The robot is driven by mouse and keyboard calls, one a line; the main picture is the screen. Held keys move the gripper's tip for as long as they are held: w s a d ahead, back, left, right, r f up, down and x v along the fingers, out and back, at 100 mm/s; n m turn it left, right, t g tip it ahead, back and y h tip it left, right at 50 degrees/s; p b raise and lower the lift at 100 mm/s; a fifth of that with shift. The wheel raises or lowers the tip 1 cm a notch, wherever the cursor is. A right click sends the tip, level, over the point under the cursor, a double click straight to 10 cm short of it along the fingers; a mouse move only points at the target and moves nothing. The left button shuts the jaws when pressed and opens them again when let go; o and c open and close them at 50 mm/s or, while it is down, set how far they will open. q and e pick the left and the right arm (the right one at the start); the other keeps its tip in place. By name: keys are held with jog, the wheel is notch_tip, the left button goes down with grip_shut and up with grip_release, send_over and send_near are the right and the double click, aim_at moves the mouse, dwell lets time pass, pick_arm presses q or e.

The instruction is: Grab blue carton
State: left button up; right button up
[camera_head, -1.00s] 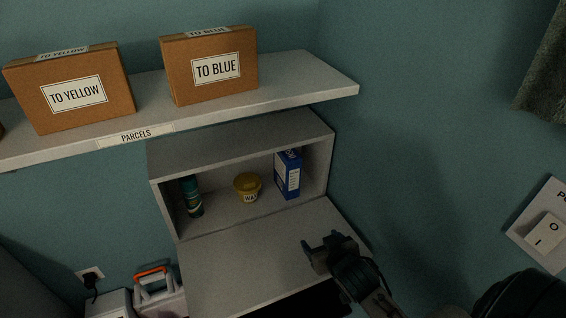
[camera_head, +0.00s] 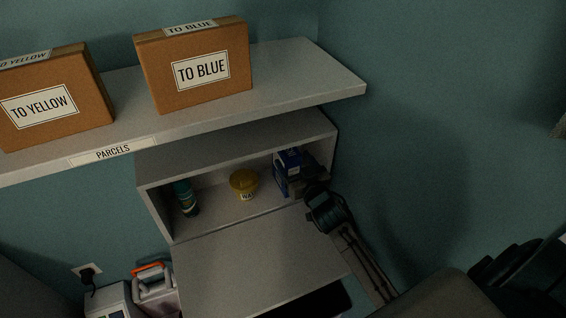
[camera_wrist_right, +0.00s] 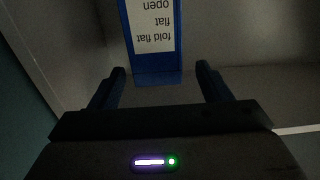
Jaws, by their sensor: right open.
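The blue carton (camera_head: 288,163) stands upright at the right end of the open cabinet, its lower part hidden behind my right gripper in the head view. In the right wrist view the carton (camera_wrist_right: 151,58) shows a white panel with upside-down text, straight ahead between the fingers. My right gripper (camera_head: 306,184) reaches into the cabinet opening at the carton. It also shows in the right wrist view (camera_wrist_right: 162,72), with its two fingers apart and the carton's lower end around the fingertips' level. I cannot tell whether they touch. My left gripper is not in view.
The cabinet (camera_head: 237,132) also holds a yellow tub (camera_head: 243,182) and a green bottle (camera_head: 186,198). Its flap (camera_head: 255,262) hangs open in front. The parcel shelf (camera_head: 290,75) above carries cardboard boxes (camera_head: 200,85). The cabinet's side wall is close to the right of the carton.

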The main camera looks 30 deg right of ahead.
aim_at(289, 151)
jog(key=w+p, duration=0.1)
jog(key=w, duration=0.1)
jog(key=w+p, duration=0.1)
jog(key=w, duration=0.1)
jog(key=shift+w+d+r, duration=0.15)
jog(key=shift+r, duration=0.05)
jog(key=shift+w+f+p, duration=0.15)
jog(key=shift+w+p, duration=0.2)
jog(key=shift+w, duration=0.05)
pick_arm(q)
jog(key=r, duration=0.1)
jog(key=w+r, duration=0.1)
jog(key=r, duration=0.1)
pick_arm(e)
jog(key=c, duration=1.4)
